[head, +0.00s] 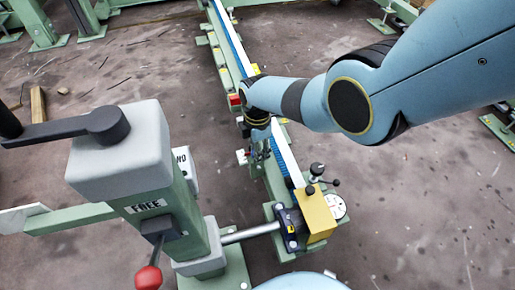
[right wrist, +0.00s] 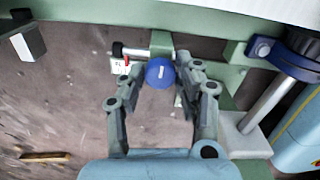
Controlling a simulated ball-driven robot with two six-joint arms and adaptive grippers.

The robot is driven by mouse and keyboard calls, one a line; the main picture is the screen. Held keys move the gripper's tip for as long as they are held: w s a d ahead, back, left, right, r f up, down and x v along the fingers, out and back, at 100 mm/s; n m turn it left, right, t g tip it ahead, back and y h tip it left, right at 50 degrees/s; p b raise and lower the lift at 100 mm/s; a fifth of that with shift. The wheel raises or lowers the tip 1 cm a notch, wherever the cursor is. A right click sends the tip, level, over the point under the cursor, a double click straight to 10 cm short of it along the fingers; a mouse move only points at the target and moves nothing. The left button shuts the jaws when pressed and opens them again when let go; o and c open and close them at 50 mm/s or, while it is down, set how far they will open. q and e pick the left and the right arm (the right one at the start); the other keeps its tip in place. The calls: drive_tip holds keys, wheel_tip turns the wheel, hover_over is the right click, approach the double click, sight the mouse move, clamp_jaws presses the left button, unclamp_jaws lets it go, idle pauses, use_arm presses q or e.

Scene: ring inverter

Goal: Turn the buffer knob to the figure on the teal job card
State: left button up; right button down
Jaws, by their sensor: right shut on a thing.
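The blue round knob (right wrist: 160,73) sits between the fingertips of my right gripper (right wrist: 161,76) in the right wrist view. It has a small white mark on its face. The fingers are shut on its two sides. In the head view my right gripper (head: 262,152) reaches down at the green rail, and the knob is hidden there. A small white plate with a red pointer (right wrist: 120,66) is just left of the knob in the wrist view; its figure is too small to read. I cannot make out a teal job card. My left gripper is not in view.
A grey-capped green post (head: 125,150) with a black lever, a red-knobbed handle (head: 149,277) and a "FREE" label stands at left. A yellow block (head: 316,214) and white dial (head: 336,205) sit at the rail's near end. Open floor lies to the right.

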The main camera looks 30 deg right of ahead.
idle(0.3)
drive_tip(key=c, duration=0.9)
unclamp_jaws()
drive_tip(key=shift+c, duration=0.2)
wheel_tip(320, 180, up, 12)
